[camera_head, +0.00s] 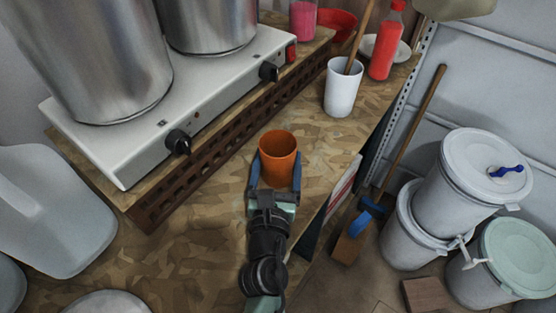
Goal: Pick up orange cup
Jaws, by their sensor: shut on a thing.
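The orange cup (279,168) stands upright at the middle of the wood-chip board worktop (190,262), its open top facing up. My gripper (275,184) reaches it from the front, with one blue finger on each side of the cup. The fingers are shut on its sides. I cannot tell whether the cup's base touches the worktop.
A white hotplate (100,150) with large steel pots (95,60) stands at the left. A white cup (342,90) holding a wooden stick and a red bottle (386,45) stand at the back right. White drums (468,175) stand below the worktop's right edge.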

